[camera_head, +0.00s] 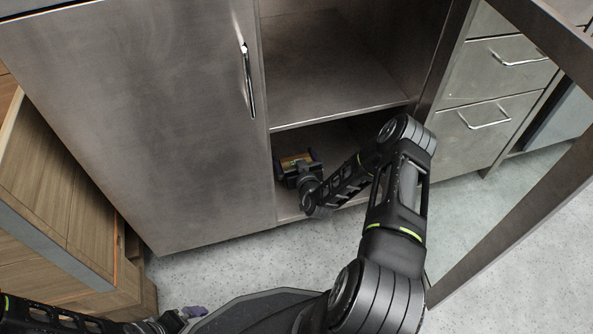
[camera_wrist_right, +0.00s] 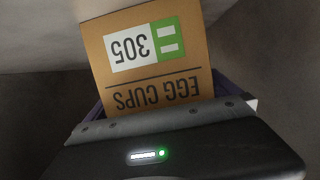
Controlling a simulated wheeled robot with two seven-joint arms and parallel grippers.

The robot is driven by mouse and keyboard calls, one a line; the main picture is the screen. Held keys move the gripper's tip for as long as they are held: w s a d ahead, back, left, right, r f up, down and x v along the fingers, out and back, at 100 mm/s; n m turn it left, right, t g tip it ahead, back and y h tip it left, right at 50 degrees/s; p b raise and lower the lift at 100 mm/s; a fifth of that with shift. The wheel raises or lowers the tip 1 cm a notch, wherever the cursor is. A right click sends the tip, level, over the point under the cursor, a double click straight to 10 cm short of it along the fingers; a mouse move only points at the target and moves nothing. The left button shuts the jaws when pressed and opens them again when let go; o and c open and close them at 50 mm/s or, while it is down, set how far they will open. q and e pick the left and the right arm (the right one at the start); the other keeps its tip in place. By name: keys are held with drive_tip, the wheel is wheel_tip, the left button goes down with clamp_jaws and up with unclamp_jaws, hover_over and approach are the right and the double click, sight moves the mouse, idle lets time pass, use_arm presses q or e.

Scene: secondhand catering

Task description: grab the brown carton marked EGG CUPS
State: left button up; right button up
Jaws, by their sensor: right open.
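The brown carton (camera_wrist_right: 155,62) marked EGG CUPS fills the middle of the right wrist view, its print upside down. It has a white and green label with 305. In the head view the carton (camera_head: 296,160) is a small brown patch in the lower cabinet compartment, mostly hidden by my right gripper. My right gripper (camera_head: 298,158) is open, with its fingers at either side of the carton; contact cannot be told. My left gripper (camera_head: 186,316) is low at the bottom left, far from the carton, and its jaws are unclear.
The metal cabinet's shelf (camera_head: 335,100) lies above my right forearm. A closed door (camera_head: 140,110) with a handle is left of the opening. An open door frame (camera_head: 520,215) stands at right. A wooden drawer unit (camera_head: 70,215) is at left.

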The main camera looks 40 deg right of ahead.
drive_tip(key=shift+c, duration=0.2)
drive_tip(key=c, duration=1.4)
drive_tip(key=shift+c, duration=0.2)
wheel_tip(320, 180, up, 10)
drive_tip(key=p, duration=0.5)
